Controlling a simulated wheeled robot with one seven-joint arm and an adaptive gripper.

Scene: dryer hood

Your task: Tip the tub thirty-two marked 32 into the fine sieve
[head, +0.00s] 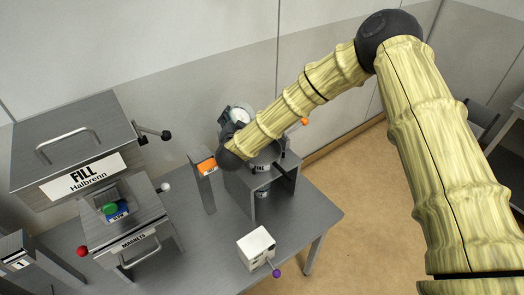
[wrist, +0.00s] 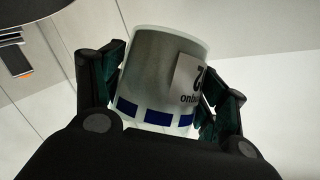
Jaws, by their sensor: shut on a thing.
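My gripper (wrist: 160,98) is shut on a pale grey tub (wrist: 150,70) with a band of blue blocks, gripped from both sides in the wrist view. Its white label is turned partly away; one digit like a 2 shows, the rest is cut off. In the head view the tub (head: 238,114) seems to be the pale round shape past my wrist, with my gripper mostly hidden. Its tilt and contents I cannot tell. The sieve stand (head: 245,184), with a label ending in "INE", stands just right of and below my wrist; my arm hides part of its top.
An orange-labelled post (head: 203,185) stands left of the stand. A white box with a purple knob (head: 257,246) sits in front. The table's right front corner is bare.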

